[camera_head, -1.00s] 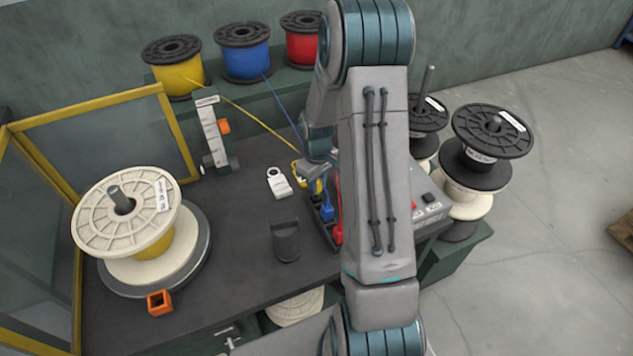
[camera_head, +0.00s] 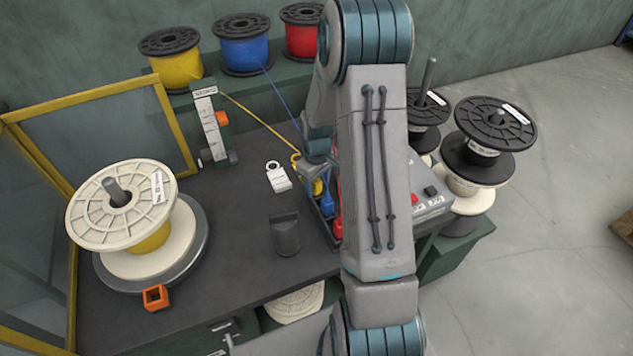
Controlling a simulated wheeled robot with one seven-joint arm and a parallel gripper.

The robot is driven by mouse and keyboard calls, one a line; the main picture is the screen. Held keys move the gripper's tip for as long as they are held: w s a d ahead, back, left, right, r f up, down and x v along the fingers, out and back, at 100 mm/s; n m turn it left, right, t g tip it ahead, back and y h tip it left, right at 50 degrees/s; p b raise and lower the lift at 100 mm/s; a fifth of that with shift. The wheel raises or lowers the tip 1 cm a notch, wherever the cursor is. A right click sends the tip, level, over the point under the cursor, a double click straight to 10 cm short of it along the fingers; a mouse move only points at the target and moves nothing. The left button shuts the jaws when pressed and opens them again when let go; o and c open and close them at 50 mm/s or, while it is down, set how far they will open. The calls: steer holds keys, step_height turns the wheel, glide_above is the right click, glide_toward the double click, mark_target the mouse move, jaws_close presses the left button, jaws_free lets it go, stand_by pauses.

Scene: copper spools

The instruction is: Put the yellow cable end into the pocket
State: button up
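The yellow cable end (camera_head: 318,187) is at the far end of the dark pocket rack (camera_head: 334,241), directly under my gripper (camera_head: 317,172). The yellow cable (camera_head: 262,123) runs from the yellow spool (camera_head: 172,60) down to it, with a small bend beside my gripper. The blue cable end (camera_head: 327,204) stands in the rack just in front of the yellow one. A red cable end (camera_head: 338,227) is nearer, partly behind my arm. My fingertips are small and partly hidden, so their grip and how deep the yellow end sits are unclear.
A large cream spool (camera_head: 122,203) and an orange square (camera_head: 155,298) are farther left. A button box (camera_head: 432,200) is right of my arm.

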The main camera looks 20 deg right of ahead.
step_height(320, 180, up, 14)
stand_by(0.6)
steer(key=shift+f, duration=0.1)
stand_by(0.5)
steer(key=s+a+r+m+t, duration=0.1)
steer(key=s+a+r, duration=0.2)
steer(key=s, duration=0.3)
steer(key=s+a+r+m+t, duration=0.1)
steer(key=s+a+r+m, duration=0.1)
steer(key=s, duration=0.5)
steer(key=s+a+r+m+t, duration=0.1)
steer(key=s+a+r, duration=0.3)
steer(key=s, duration=0.3)
steer(key=shift+s+a+r+m, duration=0.2)
steer(key=shift+a+r+m, duration=0.15)
steer(key=shift+a, duration=0.45)
